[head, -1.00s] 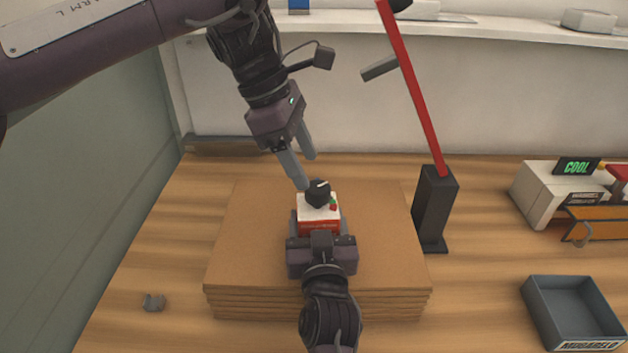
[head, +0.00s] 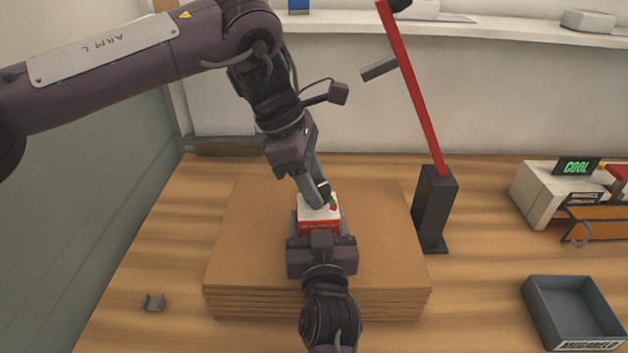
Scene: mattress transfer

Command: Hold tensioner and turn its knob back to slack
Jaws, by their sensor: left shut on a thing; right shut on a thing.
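The tensioner (head: 318,221) is a small red and white box on top of the stack of brown boards. My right gripper (head: 320,226) comes from the front and is shut on the tensioner's body, one finger on each side. My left gripper (head: 321,196) reaches down from the upper left and is shut on the black knob on top of the tensioner. The knob is mostly hidden by the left fingers. A small red and green mark shows on the box's top beside them.
The board stack (head: 250,262) lies on the wooden surface. A black post (head: 434,208) with a slanted red bar stands right of it. An empty grey tray (head: 571,311) is at the lower right. A white machine (head: 545,195) with a "COOL" display stands at the right.

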